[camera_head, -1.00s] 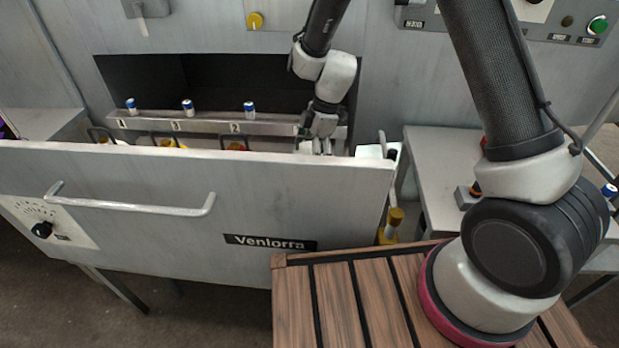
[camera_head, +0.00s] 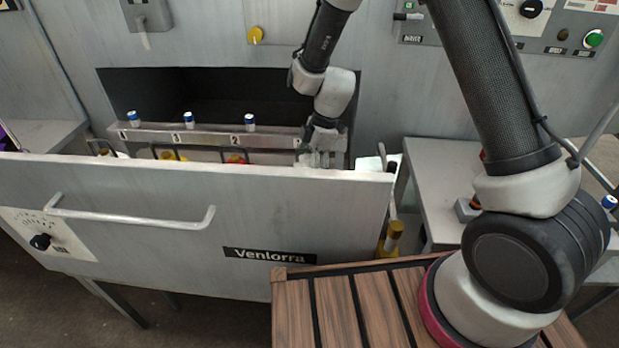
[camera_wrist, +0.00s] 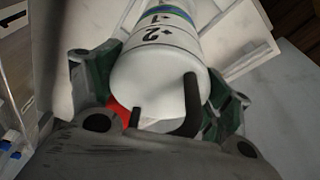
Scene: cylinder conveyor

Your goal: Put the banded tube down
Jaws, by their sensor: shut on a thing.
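The banded tube (camera_wrist: 160,75) is a white cylinder with a green and blue band and printed marks. It fills the middle of the wrist view, with a dark handle on its near end. My gripper (camera_wrist: 160,100) is shut on it, with fingers on both sides. In the head view my gripper (camera_head: 318,158) reaches down behind the front panel of the open drawer (camera_head: 130,225). There the panel's top edge hides its fingertips and the tube. I cannot tell whether the tube touches the drawer floor.
A rail (camera_head: 215,138) with several small blue-and-white capped pieces runs behind the drawer front. Dark handles and yellow and red things show left of my gripper. A grey side table (camera_head: 440,170) stands right. A wooden slatted surface (camera_head: 335,305) lies in front.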

